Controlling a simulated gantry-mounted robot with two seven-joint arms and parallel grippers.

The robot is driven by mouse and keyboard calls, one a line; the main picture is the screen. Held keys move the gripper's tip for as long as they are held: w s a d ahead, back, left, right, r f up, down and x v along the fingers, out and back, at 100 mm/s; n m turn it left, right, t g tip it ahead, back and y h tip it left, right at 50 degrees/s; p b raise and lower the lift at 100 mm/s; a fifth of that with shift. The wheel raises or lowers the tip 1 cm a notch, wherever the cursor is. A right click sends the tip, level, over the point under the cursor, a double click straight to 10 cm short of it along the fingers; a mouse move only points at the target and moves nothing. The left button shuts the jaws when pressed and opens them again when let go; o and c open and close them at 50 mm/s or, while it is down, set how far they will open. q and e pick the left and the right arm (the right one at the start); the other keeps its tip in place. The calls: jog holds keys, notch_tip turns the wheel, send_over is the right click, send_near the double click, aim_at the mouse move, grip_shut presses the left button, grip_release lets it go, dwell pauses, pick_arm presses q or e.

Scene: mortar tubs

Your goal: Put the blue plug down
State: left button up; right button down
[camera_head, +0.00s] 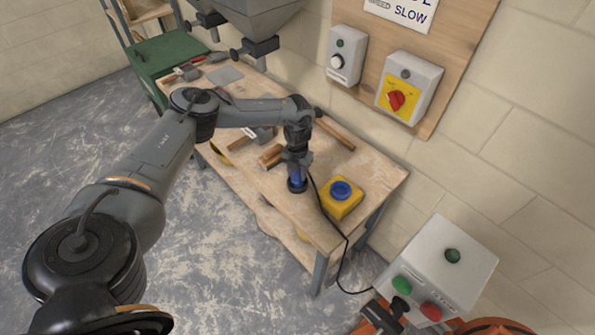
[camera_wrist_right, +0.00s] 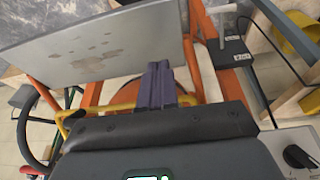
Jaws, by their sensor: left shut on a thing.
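The blue plug (camera_head: 297,185) is in my left gripper (camera_head: 297,170), which is shut on it and points down at the wooden bench (camera_head: 375,184). The plug hangs roughly upright at the bench's front part; I cannot tell whether it touches the top. The gripper hides its upper part. A black cable runs from beside it over the bench edge to the grey control box. My right gripper (camera_wrist_right: 161,84) shows only in the right wrist view; its dark fingers lie together, with nothing seen between them.
A yellow box with a blue round top (camera_head: 341,192) stands right of the plug. Tools and wooden-handled pieces lie farther back. The grey control box (camera_head: 445,262) is at lower right. In the right wrist view, a grey panel (camera_wrist_right: 95,45) and orange frame (camera_wrist_right: 235,75) are close to the gripper.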

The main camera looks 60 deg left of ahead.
pick_arm(q)
jog(key=o, duration=1.1)
pick_arm(e)
jog(key=shift+d, duration=0.1)
pick_arm(q)
notch_tip(320, 180, up, 11)
jog(key=shift+f+p, duration=0.1)
jog(key=shift+p, duration=0.55)
pick_arm(e)
jog(key=shift+r, duration=0.6)
pick_arm(q)
jog(key=shift+r, duration=0.75)
